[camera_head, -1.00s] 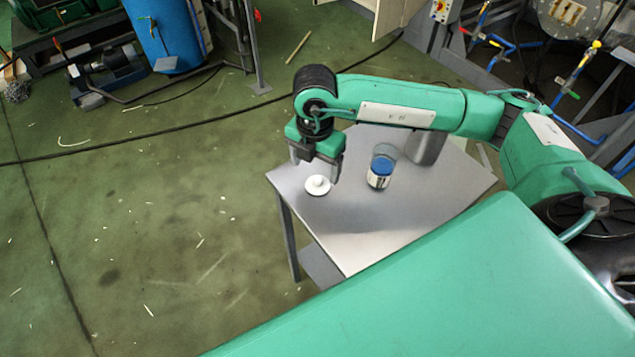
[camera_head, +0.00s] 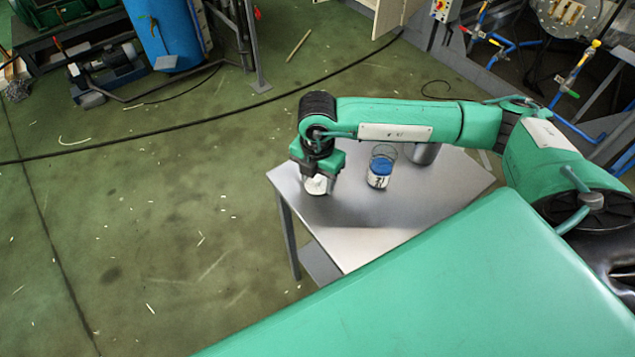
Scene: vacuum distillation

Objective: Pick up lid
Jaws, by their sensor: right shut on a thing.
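The white round lid (camera_head: 316,185) is at the left part of the metal table (camera_head: 370,225). My right gripper (camera_head: 318,178) points down over the lid with its fingers around it, shut on it. The fingers partly cover the lid, and I cannot tell whether it still touches the table top. My left gripper is not in view.
A glass jar with blue contents (camera_head: 380,168) stands on the table just right of my gripper. A grey metal container (camera_head: 422,153) stands behind it, partly hidden by my right arm. The table's front part is bare.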

